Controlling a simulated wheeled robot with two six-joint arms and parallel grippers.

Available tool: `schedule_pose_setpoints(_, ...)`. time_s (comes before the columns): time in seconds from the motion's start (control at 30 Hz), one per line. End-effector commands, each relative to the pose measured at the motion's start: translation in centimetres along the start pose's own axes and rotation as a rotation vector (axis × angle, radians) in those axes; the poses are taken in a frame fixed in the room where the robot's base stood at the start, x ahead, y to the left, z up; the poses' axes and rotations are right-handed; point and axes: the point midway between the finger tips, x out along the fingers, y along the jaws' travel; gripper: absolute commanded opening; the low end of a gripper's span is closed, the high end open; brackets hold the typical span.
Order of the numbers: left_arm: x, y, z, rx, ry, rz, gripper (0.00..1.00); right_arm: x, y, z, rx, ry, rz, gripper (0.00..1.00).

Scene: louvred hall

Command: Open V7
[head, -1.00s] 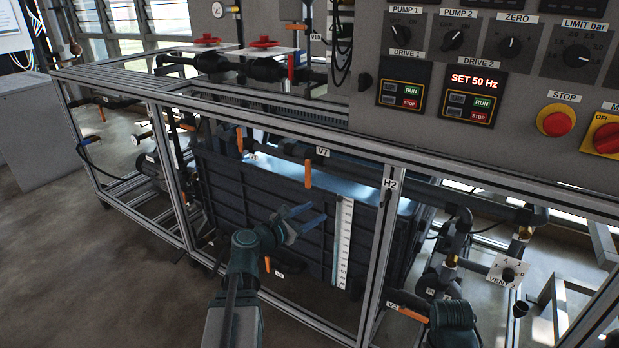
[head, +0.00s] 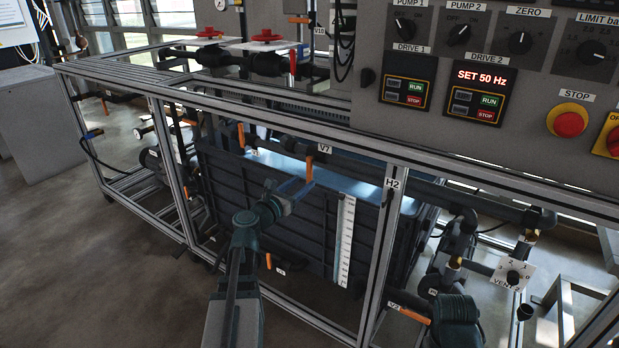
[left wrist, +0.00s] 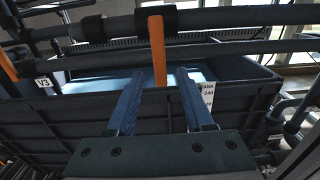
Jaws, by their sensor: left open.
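The V7 valve handle is an orange lever (head: 309,168) hanging down from a dark pipe beside the V7 label (head: 325,148). In the left wrist view the lever (left wrist: 157,50) hangs upright, its lower end appearing between my blue fingertips. My left gripper (head: 300,188) is open at the lower end of the lever, in front of the dark tank. The fingers (left wrist: 160,72) stand on either side of the lever in the picture, with a visible gap on both sides. I cannot tell the exact depth between them. My right gripper does not show.
An aluminium frame with a top rail (head: 225,106) and an upright marked H2 (head: 383,240) surrounds the tank (head: 270,220). Another orange lever (head: 241,135) hangs to the left. The control panel (head: 450,40) stands above right. Open floor lies at left.

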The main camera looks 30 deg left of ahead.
Motion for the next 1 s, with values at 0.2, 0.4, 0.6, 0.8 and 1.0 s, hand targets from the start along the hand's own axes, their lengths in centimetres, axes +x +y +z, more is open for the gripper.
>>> schedule_pose_setpoints(0.2, 2.9, 0.1, 0.0, 0.001, 0.0, -0.001, 0.53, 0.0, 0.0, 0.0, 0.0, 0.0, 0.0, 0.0)
schedule_pose_setpoints(0.4, 2.9, 0.0, 0.0, 0.001, 0.0, 0.0, 0.53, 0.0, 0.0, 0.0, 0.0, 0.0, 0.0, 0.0)
schedule_pose_setpoints(0.6, 3.9, 0.1, 0.0, 0.001, 0.0, 0.0, 0.53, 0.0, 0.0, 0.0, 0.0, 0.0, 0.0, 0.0)
schedule_pose_setpoints(0.8, 4.5, 0.0, 0.0, 0.001, 0.0, 0.0, 0.53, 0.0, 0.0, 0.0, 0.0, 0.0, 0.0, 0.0)
schedule_pose_setpoints(1.0, 4.5, 0.0, 0.0, 0.001, 0.0, 0.0, 0.47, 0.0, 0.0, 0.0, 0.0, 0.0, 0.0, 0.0)
